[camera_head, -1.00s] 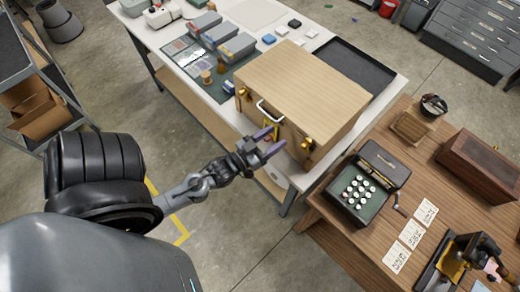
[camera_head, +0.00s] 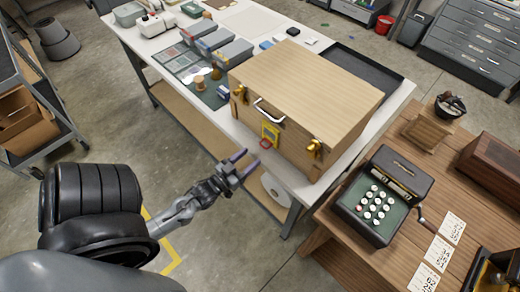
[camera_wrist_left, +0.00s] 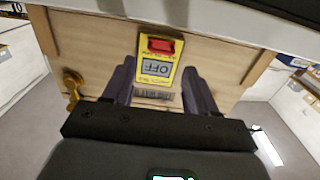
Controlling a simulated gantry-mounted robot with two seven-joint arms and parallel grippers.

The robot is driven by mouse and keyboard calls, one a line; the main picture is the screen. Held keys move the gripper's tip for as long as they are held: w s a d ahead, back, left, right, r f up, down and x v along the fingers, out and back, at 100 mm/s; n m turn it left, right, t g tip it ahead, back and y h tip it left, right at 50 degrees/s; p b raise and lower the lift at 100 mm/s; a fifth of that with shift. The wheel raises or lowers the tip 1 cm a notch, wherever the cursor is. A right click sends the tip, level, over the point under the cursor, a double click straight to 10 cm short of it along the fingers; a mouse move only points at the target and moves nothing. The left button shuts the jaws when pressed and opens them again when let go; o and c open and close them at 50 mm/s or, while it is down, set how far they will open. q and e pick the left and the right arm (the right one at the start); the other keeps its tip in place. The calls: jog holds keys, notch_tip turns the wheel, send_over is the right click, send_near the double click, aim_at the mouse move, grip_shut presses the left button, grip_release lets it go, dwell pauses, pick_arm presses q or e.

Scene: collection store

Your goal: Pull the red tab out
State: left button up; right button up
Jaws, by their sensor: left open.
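The red tab (camera_head: 265,143) hangs at the lower end of a yellow plate (camera_head: 270,131) on the front of a pale wooden case (camera_head: 305,80). In the left wrist view the red tab (camera_wrist_left: 160,45) sits at the top of the yellow plate (camera_wrist_left: 155,68), which reads OFF upside down. My left gripper (camera_head: 248,159) is open and empty, in front of and below the tab in the head view. In the left wrist view its fingers lie either side of the plate's lower part, apart from the tab. My right gripper is not in view.
The case has a handle (camera_head: 268,112) and brass latches (camera_head: 315,149). It stands on a white table (camera_head: 130,48) with grey bins and a dark tray (camera_head: 360,70). A wooden table with a keyed machine (camera_head: 385,195) stands at right. Open floor lies left of my gripper.

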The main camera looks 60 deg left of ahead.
pick_arm(q)
jog(key=shift+x, duration=3)
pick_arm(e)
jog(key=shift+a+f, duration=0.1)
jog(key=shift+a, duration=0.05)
